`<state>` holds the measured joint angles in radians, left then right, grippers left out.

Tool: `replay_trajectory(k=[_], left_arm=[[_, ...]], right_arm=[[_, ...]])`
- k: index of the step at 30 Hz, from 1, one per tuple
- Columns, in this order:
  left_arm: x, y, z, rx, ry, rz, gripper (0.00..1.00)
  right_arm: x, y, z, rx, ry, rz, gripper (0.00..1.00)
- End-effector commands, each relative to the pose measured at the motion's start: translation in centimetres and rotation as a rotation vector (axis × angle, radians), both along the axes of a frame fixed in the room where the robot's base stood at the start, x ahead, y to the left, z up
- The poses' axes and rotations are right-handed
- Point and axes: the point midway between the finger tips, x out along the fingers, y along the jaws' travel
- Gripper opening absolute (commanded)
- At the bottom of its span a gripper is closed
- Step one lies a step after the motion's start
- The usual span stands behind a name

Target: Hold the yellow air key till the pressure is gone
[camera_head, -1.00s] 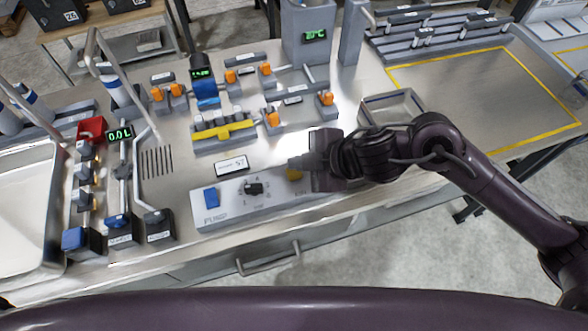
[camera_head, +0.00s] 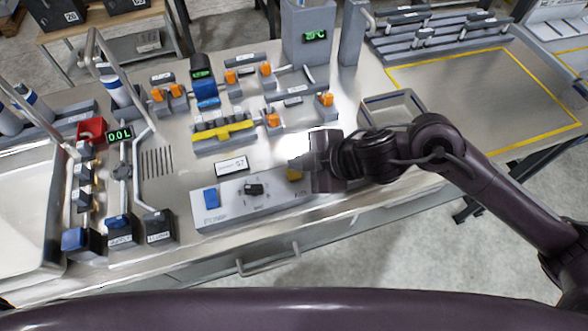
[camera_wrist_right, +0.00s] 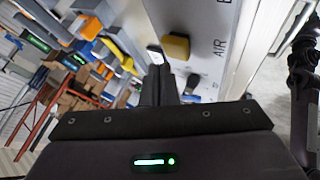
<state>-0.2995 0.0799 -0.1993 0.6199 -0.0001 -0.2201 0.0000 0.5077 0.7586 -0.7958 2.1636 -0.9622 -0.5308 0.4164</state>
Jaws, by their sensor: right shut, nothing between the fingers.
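The yellow air key (camera_head: 294,175) sits at the right end of a light grey control panel (camera_head: 230,211). It also shows in the right wrist view (camera_wrist_right: 177,46) beside the letters AIR. My right gripper (camera_head: 298,163) is shut and empty, its fingertips close to the key. In the right wrist view the shut fingertips (camera_wrist_right: 157,56) appear just left of the key; I cannot tell whether they touch or press it. A small green display (camera_head: 200,73) on the dark-topped blue unit is too blurred to read. My left gripper is not in view.
The panel also carries a blue key (camera_head: 211,198) and a black knob (camera_head: 254,189). A yellow bar (camera_head: 222,130) and several orange clips stand behind it. An open grey tray (camera_head: 394,98) lies behind my right arm. The yellow-outlined area (camera_head: 480,95) is clear.

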Motion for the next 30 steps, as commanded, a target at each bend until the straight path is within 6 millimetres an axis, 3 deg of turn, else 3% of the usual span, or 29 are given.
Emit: replay_trajectory(k=[30], left_arm=[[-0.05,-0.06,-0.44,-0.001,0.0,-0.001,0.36]], right_arm=[[-0.03,-0.01,-0.86,0.0,0.0,0.0,0.0]])
